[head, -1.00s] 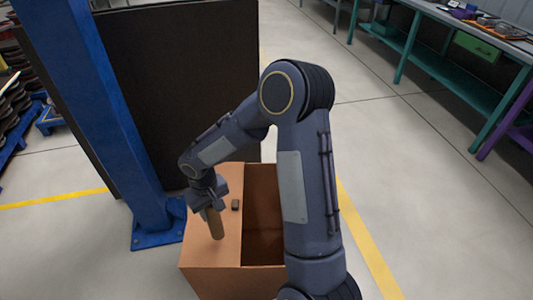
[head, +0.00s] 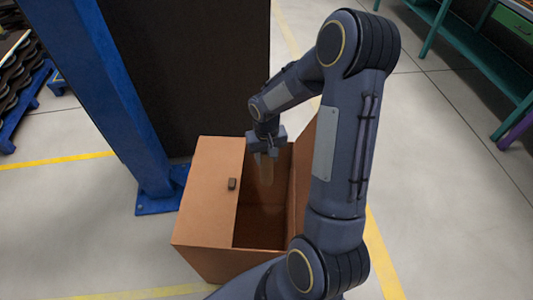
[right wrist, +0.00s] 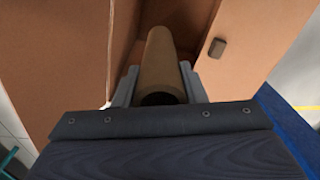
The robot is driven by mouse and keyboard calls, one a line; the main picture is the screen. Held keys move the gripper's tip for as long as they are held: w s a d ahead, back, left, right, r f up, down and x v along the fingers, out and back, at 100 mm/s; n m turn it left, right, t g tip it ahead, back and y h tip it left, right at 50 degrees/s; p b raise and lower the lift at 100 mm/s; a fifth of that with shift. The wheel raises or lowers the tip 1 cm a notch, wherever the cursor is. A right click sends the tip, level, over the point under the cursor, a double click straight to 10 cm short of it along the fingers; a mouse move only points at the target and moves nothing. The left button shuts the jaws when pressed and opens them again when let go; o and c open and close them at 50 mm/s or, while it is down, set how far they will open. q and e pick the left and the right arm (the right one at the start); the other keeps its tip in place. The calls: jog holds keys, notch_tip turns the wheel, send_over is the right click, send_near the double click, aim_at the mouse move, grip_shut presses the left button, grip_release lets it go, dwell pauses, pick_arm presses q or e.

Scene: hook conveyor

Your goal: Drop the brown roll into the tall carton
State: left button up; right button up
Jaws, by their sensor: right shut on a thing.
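The tall carton (head: 212,205) stands on the floor in the head view. Its left part is covered by a flap and its right part is open, showing the dark inside. My right gripper (head: 266,153) is over the open part, near the far end. It is shut on the brown roll (head: 266,172), which hangs down from the jaws at the opening. In the right wrist view the roll (right wrist: 163,65) sits between both fingers (right wrist: 158,88), with carton walls around it. My left gripper is not in view.
A small dark block (head: 232,184) is on the carton's left flap. A blue post (head: 110,100) and a dark panel (head: 190,70) stand behind the carton. A teal workbench (head: 470,60) is at the upper right. Floor around is mostly clear.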

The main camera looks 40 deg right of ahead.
jog(key=shift+f+b, duration=0.35)
jog(key=shift+f, duration=0.55)
jog(key=o, duration=1.3)
jog(key=shift+r, duration=3.95)
